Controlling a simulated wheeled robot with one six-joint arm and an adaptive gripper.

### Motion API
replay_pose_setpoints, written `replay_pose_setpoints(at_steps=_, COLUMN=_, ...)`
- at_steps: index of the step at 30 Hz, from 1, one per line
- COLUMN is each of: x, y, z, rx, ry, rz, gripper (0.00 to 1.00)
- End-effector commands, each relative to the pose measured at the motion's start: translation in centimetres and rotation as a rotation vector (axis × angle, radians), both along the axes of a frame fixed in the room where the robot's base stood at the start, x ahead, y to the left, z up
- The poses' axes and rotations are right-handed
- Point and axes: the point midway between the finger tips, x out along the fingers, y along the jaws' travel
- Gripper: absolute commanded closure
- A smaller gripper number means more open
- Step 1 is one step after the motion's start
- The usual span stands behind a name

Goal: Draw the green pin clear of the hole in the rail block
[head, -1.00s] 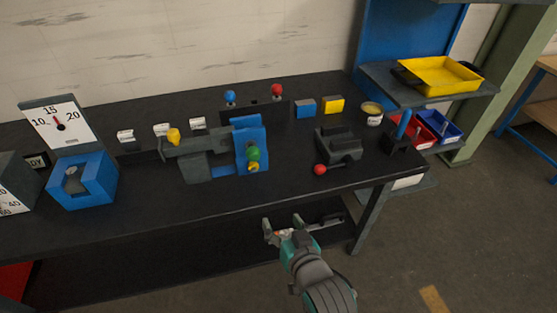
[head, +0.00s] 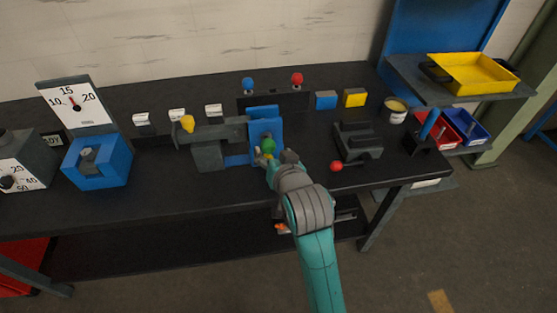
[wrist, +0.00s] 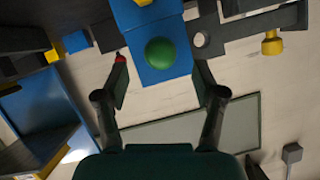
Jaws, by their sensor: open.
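The green pin (head: 268,144) shows as a round green knob on the front of the blue block (head: 262,112) of the grey rail assembly. In the wrist view the knob (wrist: 160,53) covers its own shank and the hole behind it. My gripper (head: 275,160) is just in front of the knob and partly hides it in the head view. In the wrist view my gripper (wrist: 160,80) is open, with one finger on each side of the knob and visible gaps to both. Whether the fingertips reach level with the knob is hard to tell.
A yellow knob (head: 187,123) stands on the rail's left end. A dark fixture (head: 358,142) with a red ball (head: 336,166) is to the right. A blue box (head: 97,162) is at left. The black bench top (head: 160,208) is clear in front.

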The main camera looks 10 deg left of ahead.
Motion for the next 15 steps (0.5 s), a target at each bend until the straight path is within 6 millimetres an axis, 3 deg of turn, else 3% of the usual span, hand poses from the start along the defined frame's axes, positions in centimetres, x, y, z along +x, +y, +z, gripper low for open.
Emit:
replay_pose_setpoints(at_steps=6, x=2.9, y=1.2, z=-1.2, rx=0.000, ry=0.000, rz=0.000, gripper=0.31)
replay_pose_setpoints(at_steps=15, x=4.6, y=1.9, z=-2.0, rx=0.000, ry=-0.001, rz=0.000, gripper=0.31)
